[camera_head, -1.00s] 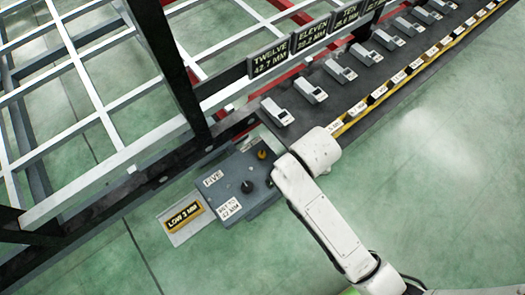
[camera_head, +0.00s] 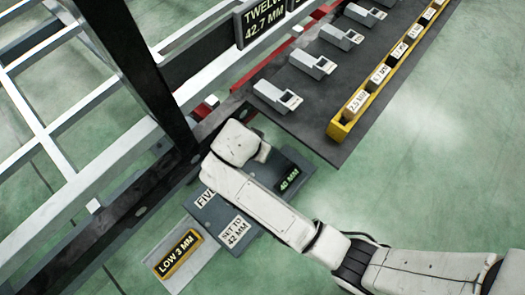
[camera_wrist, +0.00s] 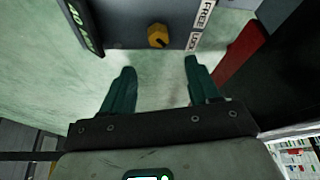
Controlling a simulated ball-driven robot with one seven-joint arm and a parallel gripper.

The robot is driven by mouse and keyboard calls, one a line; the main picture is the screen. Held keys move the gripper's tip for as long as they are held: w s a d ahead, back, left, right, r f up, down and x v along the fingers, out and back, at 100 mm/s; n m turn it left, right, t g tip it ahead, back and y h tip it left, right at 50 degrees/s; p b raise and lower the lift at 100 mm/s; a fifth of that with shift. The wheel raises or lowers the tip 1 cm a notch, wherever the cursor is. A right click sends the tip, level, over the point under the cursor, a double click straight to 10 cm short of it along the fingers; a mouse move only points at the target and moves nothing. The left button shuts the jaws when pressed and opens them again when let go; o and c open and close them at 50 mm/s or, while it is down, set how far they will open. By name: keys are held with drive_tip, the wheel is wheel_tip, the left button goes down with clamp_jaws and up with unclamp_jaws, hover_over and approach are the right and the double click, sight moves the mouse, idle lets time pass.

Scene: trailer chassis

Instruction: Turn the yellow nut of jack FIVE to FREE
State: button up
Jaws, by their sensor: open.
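Jack FIVE (camera_head: 212,214) is a dark grey box on the floor beside the trailer frame, with "FIVE" and "SET TO 42 MM" labels and a lit "40 MM" display (camera_head: 289,179). My arm covers part of it in the head view and hides the yellow nut there. In the wrist view the yellow nut (camera_wrist: 157,36) sits on the grey face, left of a white strip marked FREE and LOCK (camera_wrist: 200,22). I cannot tell clearly which word it points at. My gripper (camera_wrist: 158,65) is open and empty, its green fingers spread either side of the nut's line, apparently short of it.
A yellow "LOW 3 MM" sign (camera_head: 180,254) lies on a plate beside the box. A dark shelf (camera_head: 340,98) with grey devices and a yellow rack of labelled blocks (camera_head: 355,112) is above right. A dark post (camera_head: 150,70) stands close behind. The green floor is open at right.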

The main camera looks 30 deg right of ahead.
drive_tip(key=b+x, duration=0.4)
drive_tip(key=x, duration=0.6)
drive_tip(key=shift+s+b, duration=0.15)
drive_tip(key=shift+b, duration=0.2)
drive_tip(key=c, duration=1)
